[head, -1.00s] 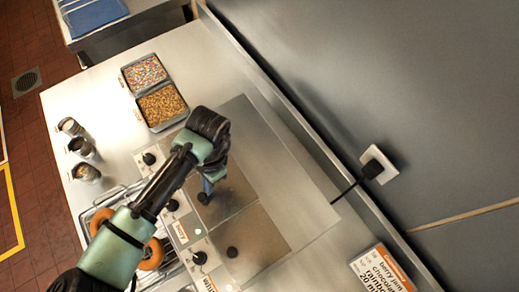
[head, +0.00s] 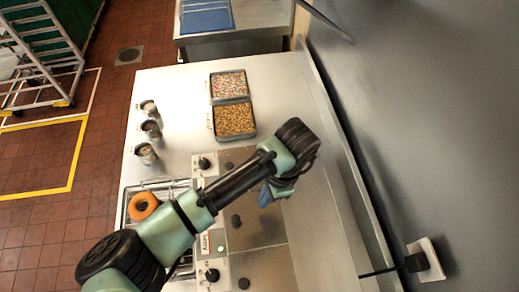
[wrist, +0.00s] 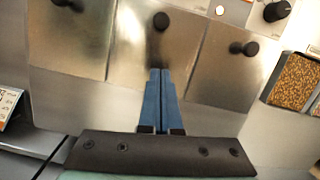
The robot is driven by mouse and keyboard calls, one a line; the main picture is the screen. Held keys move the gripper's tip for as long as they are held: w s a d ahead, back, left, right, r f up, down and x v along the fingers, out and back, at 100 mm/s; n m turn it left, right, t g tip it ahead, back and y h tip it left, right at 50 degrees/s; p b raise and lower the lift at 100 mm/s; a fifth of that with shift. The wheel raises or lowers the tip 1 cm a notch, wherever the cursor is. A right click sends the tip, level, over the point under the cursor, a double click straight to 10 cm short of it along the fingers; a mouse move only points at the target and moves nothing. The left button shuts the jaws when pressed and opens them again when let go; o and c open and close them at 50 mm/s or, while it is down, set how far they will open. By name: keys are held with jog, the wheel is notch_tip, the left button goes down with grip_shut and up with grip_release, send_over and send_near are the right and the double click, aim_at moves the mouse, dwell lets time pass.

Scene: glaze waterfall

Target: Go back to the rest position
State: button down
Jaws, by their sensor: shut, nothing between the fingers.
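My gripper (head: 268,194) is over the steel glaze unit on the counter in the head view, with its fingers pointing down. In the wrist view my gripper (wrist: 160,72) shows two blue fingers pressed together with nothing between them. Below them are the unit's steel lids (wrist: 140,60) with black knobs (wrist: 161,21). My arm reaches across the counter from the lower left and hides part of the unit and the rack.
A wire rack (head: 130,198) holds an orange-brown ring (head: 143,206). Several metal cups (head: 145,153) stand at the counter's left. Trays of sprinkles (head: 229,86) and nuts (head: 235,120) lie behind. A wall socket (head: 428,260) with a plug is at right.

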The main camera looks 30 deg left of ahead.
jog(key=s+b+v, duration=0.1)
jog(key=v, duration=0.5)
jog(key=shift+w+r, duration=0.45)
jog(key=shift+d, duration=0.1)
